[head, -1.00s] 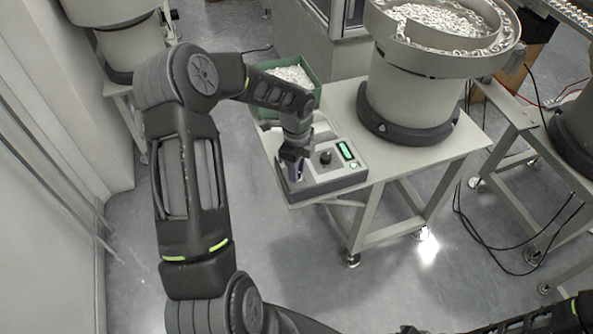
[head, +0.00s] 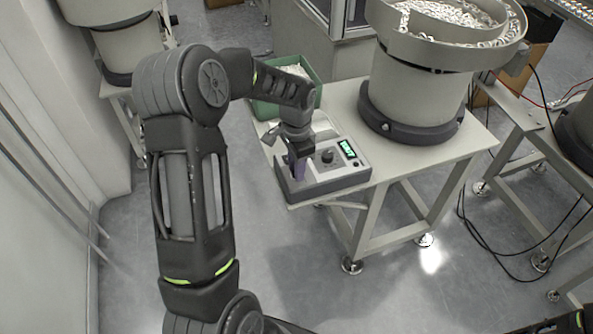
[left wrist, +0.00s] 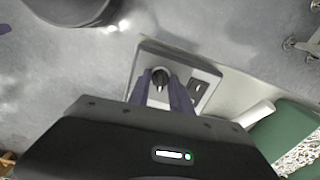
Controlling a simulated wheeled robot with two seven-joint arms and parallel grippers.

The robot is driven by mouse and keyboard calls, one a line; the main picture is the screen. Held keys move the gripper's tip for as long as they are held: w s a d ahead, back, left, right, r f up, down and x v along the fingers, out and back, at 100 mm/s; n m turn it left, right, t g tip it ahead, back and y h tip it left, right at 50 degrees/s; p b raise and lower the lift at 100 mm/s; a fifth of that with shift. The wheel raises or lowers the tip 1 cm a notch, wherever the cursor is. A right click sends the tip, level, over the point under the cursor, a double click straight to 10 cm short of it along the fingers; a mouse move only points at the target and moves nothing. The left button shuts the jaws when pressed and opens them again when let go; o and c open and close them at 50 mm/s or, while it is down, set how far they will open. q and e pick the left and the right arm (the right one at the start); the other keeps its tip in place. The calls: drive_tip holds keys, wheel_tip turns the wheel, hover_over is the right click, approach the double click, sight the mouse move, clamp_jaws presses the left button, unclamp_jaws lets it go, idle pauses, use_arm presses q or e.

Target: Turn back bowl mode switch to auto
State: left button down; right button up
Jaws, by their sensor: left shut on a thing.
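The grey control box (head: 340,181) stands on the front corner of the back bowl's table. My left gripper (head: 297,174) reaches down onto the left part of this box in the head view and hides the switch there. In the left wrist view, the black mode switch knob (left wrist: 160,76) stands between the two purple-grey fingers of my left gripper (left wrist: 161,92), which are shut on it. A second dark knob (head: 327,156) and a small display with green characters (head: 347,149) are to the right of the gripper. My right gripper is out of view.
A bowl feeder (head: 415,100) full of pale parts stands on the table (head: 440,150) behind the box. A green bin (head: 262,108) of white parts is behind my left wrist, and also shows in the left wrist view (left wrist: 290,135). The floor in front is clear.

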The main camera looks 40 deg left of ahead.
use_arm(q)
drive_tip(key=n+b, duration=0.1)
drive_tip(key=n, duration=0.1)
drive_tip(key=shift+n, duration=0.4)
drive_tip(key=shift+n+b, duration=0.3)
drive_tip(key=shift+n, duration=1.1)
drive_tip(key=c, duration=1.2)
unclamp_jaws()
drive_tip(key=shift+o, duration=0.2)
wheel_tip(320, 180, up, 8)
drive_tip(key=shift+f, duration=0.1)
